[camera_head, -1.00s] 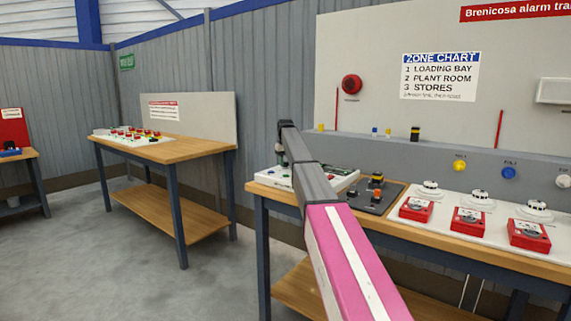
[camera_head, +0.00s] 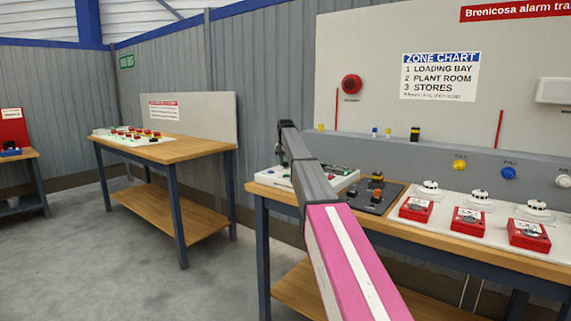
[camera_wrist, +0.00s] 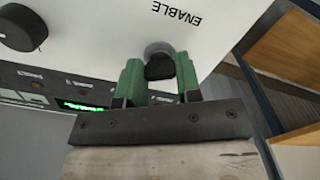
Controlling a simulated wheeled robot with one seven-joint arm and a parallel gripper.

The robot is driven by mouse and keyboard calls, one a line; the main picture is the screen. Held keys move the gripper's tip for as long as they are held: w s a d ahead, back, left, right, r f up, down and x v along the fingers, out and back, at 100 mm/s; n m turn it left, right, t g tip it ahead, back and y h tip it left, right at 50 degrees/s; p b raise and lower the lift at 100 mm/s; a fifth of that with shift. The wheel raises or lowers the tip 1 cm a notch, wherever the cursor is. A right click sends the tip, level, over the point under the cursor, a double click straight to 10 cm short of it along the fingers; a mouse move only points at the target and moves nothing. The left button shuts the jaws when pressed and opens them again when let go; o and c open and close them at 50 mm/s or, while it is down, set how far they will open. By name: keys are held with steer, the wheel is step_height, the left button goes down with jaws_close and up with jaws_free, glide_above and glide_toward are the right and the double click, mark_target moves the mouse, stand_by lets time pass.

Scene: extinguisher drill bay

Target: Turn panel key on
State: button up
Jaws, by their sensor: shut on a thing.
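The panel is a white box on the right-hand bench in the head view (camera_head: 345,181), partly hidden behind my arm. In the wrist view its white face (camera_wrist: 105,25) fills the upper left, with the word ENABLE printed upside down beside the key switch. The key (camera_wrist: 160,69) is black and stands in a round grey collar (camera_wrist: 158,48). My gripper (camera_wrist: 158,76) has green fingers on either side of the key and is shut on it. In the head view my fingertips and the key are hidden by my arm.
A black knob (camera_wrist: 22,28) and a lit green display (camera_wrist: 82,106) are on the panel. A dark plate with buttons (camera_head: 371,196) lies right of the panel, then red call points (camera_head: 415,209) and white detectors (camera_head: 430,188). Another bench (camera_head: 170,150) stands at left, with open floor before it.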

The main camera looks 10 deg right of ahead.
steer(key=o, duration=0.9)
step_height(320, 180, up, 11)
steer(key=shift+f, duration=0.1)
stand_by(0.3)
